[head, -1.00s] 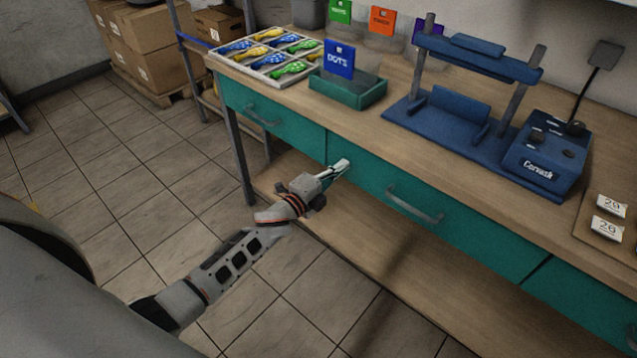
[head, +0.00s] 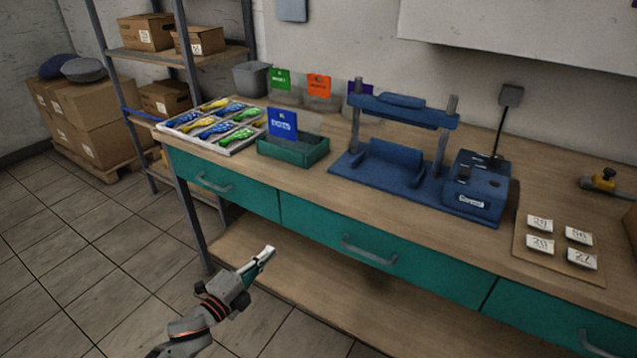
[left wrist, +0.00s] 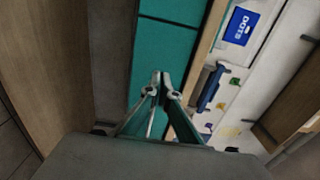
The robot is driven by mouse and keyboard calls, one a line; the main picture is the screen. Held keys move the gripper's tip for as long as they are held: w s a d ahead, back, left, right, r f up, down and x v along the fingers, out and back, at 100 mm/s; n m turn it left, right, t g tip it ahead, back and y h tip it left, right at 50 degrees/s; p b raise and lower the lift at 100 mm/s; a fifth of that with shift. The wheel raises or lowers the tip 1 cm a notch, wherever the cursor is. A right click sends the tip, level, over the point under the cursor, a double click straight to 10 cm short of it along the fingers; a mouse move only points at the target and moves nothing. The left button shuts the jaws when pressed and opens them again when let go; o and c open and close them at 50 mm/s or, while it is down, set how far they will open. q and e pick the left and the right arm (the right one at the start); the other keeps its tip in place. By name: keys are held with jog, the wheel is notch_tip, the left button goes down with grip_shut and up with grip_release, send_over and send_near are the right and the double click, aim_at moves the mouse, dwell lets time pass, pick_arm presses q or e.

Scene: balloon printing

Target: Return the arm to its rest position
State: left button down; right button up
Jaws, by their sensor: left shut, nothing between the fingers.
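My left gripper (head: 266,254) is shut and empty in the head view. It is in front of the workbench, below the tabletop, near the teal drawer fronts and the lower shelf. In the left wrist view its two fingers (left wrist: 162,78) meet at the tips with nothing between them, and teal drawer fronts (left wrist: 163,50) lie beyond. My right gripper is not in view.
The wooden workbench (head: 330,189) holds a balloon tray (head: 239,149), a green bin (head: 305,155) with a blue DOTS card (head: 282,123), a blue press (head: 400,166) and a board with number cards (head: 556,267). Drawer handles (head: 369,250) stick out. Open floor lies left.

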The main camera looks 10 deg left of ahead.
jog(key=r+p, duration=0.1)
jog(key=p, duration=0.1)
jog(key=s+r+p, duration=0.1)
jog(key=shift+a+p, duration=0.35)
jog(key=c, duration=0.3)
pick_arm(q)
jog(key=s+d+f+n+g+y, duration=0.1)
jog(key=s+f+n, duration=0.3)
jog(key=s, duration=0.5)
jog(key=s+d+f+n+g+y, duration=0.1)
jog(key=s+d+f+n+g, duration=0.2)
jog(key=s+n, duration=0.4)
jog(key=s+d+f+n+g+y, duration=0.1)
jog(key=s+f+n, duration=0.4)
jog(key=s, duration=0.6)
jog(key=shift+d+n+g, duration=0.6)
jog(key=shift+d+g, duration=0.2)
jog(key=shift+d, duration=0.2)
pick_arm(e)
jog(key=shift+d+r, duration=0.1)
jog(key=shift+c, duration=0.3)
